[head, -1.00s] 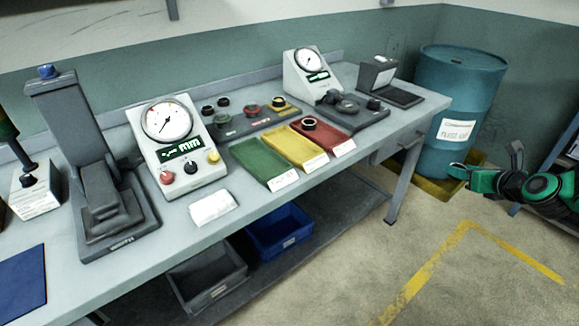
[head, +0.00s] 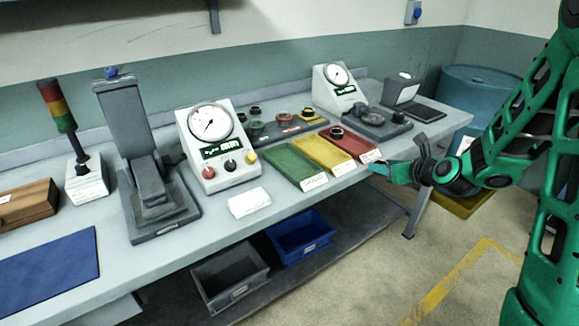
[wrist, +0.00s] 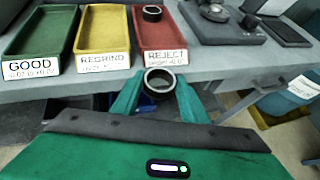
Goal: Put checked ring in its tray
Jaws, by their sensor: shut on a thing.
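My gripper (wrist: 157,92) is shut on a dark ring with a pale inner face (wrist: 160,82), seen between its green fingertips in the wrist view. In the head view my gripper (head: 385,170) is just off the bench's front edge, by the red tray; the held ring is not clear there. Three trays lie side by side: green, labelled GOOD (wrist: 38,32); yellow, labelled REGRIND (wrist: 102,30); red, labelled REJECT (wrist: 172,33). Another dark ring (wrist: 152,13) sits in the red tray. The green and yellow trays look empty. The gripper is in front of the REJECT label, apart from the trays.
A dial gauge with a display (head: 210,135) stands left of the trays, a second gauge (head: 338,88) behind them. A rack with several rings (head: 283,126) lies behind the trays. A blue bin (head: 300,235) is on the lower shelf. A blue drum (head: 480,90) stands right.

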